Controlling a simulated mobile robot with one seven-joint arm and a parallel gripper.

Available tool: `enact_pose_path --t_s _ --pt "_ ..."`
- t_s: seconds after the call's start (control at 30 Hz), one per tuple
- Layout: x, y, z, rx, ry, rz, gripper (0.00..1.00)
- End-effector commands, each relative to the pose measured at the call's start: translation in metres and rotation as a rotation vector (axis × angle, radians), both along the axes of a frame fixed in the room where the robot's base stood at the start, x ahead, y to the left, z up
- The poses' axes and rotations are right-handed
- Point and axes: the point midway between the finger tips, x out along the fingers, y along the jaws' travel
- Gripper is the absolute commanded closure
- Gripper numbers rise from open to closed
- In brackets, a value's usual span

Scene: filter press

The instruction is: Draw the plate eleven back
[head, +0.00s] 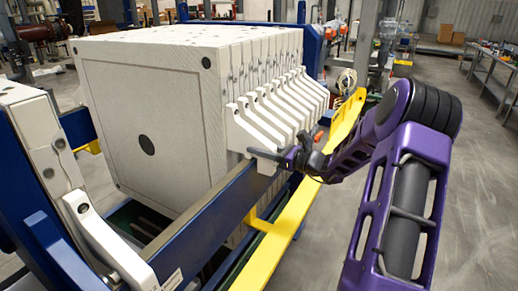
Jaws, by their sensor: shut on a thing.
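A pack of white filter plates (190,40) stands upright on the blue frame, pressed close together. The nearest plate (150,130) shows its broad square face with a dark round centre hole. White handles (300,92) stick out in a row along the pack's right side. My gripper (278,157) is at the lower end of the nearest handle (252,128) and is shut on it. The exact finger contact is small and partly hidden. No plate numbers can be read, so I cannot tell which is plate eleven.
A blue side rail (205,222) runs along the press, with a yellow rail (275,245) outside it. A white end plate with a handle (110,243) stands at front left. An open gap lies between it and the pack. Clear floor (465,190) is at right.

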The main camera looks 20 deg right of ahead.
Motion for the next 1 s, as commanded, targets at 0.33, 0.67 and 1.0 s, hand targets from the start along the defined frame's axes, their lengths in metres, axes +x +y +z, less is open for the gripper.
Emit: enact_pose_path --t_s 0.33,0.67,1.0 --pt "-0.0002 0.0002 -0.0002 0.0 0.0 0.001 1.0" --pt "-0.0001 0.0004 -0.0002 0.0 0.0 0.001 1.0" --pt "-0.0001 0.0006 -0.0002 0.001 0.0 0.001 1.0"
